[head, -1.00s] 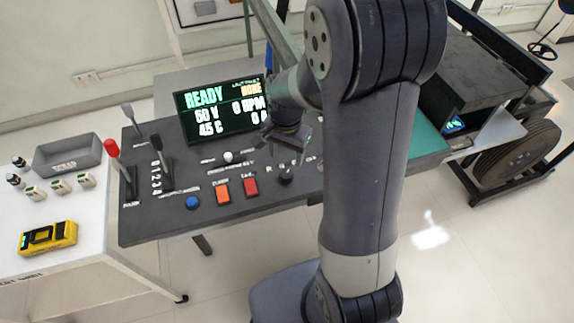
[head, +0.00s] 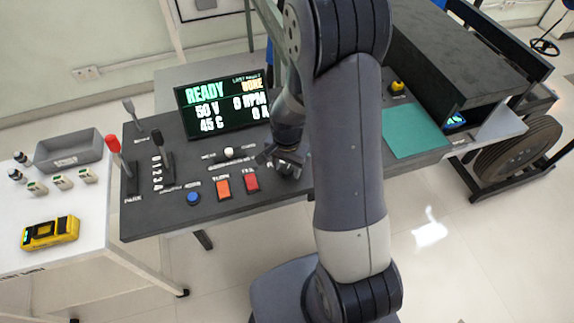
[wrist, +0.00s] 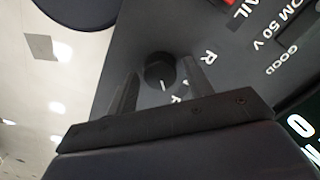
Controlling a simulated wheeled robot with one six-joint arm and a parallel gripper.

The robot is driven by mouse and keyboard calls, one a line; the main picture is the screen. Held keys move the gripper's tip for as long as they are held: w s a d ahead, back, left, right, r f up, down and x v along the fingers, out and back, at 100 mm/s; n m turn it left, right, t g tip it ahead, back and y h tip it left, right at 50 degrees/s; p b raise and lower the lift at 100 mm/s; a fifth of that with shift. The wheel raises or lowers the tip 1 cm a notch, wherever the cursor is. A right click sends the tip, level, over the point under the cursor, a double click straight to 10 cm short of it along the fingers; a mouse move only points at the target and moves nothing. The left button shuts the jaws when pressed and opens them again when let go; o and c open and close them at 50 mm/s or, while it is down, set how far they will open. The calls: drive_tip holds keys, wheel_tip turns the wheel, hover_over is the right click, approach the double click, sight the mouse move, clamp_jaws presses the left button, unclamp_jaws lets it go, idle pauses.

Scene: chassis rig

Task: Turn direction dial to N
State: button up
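The direction dial (wrist: 160,68) is a round black knob with a short white line in the wrist view. The line points toward the bottom of that picture. A letter R is printed to its right, and another letter is partly covered by a finger. My gripper (wrist: 161,83) is open, one finger on each side of the dial in this view. I cannot tell whether the fingers touch it. In the head view my gripper (head: 284,164) is low over the console (head: 205,215) and hides the dial.
A red button (head: 252,183), an orange button (head: 223,189) and a blue button (head: 194,198) sit left of my gripper. A white-topped knob (head: 229,153) is close by. The screen (head: 222,105) stands behind and reads READY. Levers (head: 163,160) are at the left.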

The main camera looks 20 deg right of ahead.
drive_tip(key=c, duration=0.8)
drive_tip(key=shift+n, duration=0.3)
drive_tip(key=n+b, duration=0.2)
drive_tip(key=n, duration=0.1)
drive_tip(key=shift+f, duration=0.1)
drive_tip(key=shift+n+b, duration=0.8)
drive_tip(key=shift+n, duration=1.8)
drive_tip(key=o, duration=1)
